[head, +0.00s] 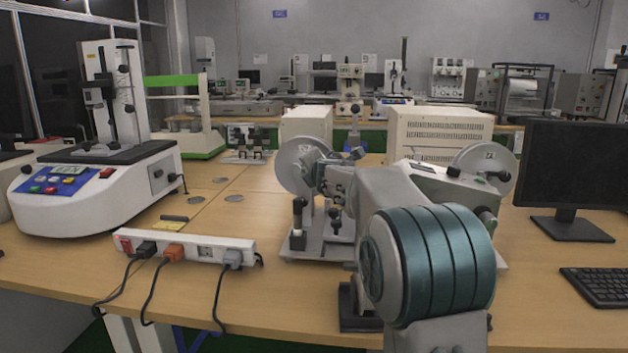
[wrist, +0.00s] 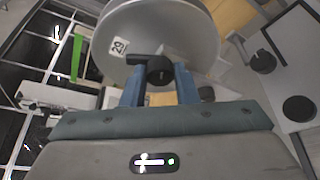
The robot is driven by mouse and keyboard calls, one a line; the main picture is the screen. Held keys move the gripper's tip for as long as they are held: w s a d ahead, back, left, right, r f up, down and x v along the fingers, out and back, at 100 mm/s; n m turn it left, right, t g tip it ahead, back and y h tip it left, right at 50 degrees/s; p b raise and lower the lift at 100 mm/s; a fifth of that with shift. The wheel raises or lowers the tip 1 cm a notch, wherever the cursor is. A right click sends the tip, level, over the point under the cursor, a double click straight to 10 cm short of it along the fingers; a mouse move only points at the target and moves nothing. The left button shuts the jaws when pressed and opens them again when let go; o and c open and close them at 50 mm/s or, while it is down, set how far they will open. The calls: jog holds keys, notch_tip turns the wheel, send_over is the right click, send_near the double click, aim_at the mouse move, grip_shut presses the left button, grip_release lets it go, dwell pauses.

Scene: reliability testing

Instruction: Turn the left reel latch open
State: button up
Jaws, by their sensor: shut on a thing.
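The left reel (head: 297,164) is a grey upright disc on the bench machine. It also fills the top of the wrist view (wrist: 150,30), with a white "29" label. The left reel latch (wrist: 160,70) is a black round knob with a short bar pointing left in the wrist view, at the reel's centre. My gripper (wrist: 159,84) has two blue fingers, one on each side of the knob, and is shut on it. In the head view my gripper is beside the left reel, and my arm hides much of the machine and the latch.
A right reel (head: 485,170) stands beyond my arm. A white power strip (head: 190,248) with plugged cables lies at the bench front. A white test machine (head: 100,185) stands at left, a monitor (head: 575,165) and keyboard (head: 597,287) at right. Two cream boxes are behind.

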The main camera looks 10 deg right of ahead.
jog(key=m+b, duration=0.1)
jog(key=b, duration=0.1)
jog(key=m+t+b, duration=0.1)
jog(key=b, duration=0.1)
jog(key=m+y+b, duration=0.1)
jog(key=b, duration=0.1)
jog(key=shift+f+m+t, duration=0.25)
jog(key=shift+m+t, duration=0.15)
jog(key=shift+r+b, duration=0.1)
jog(key=shift+b, duration=0.25)
jog(key=o, duration=1)
jog(key=s+b, duration=0.1)
jog(key=s, duration=1.1)
jog(key=shift+d+r, duration=0.4)
jog(key=shift+d, duration=0.05)
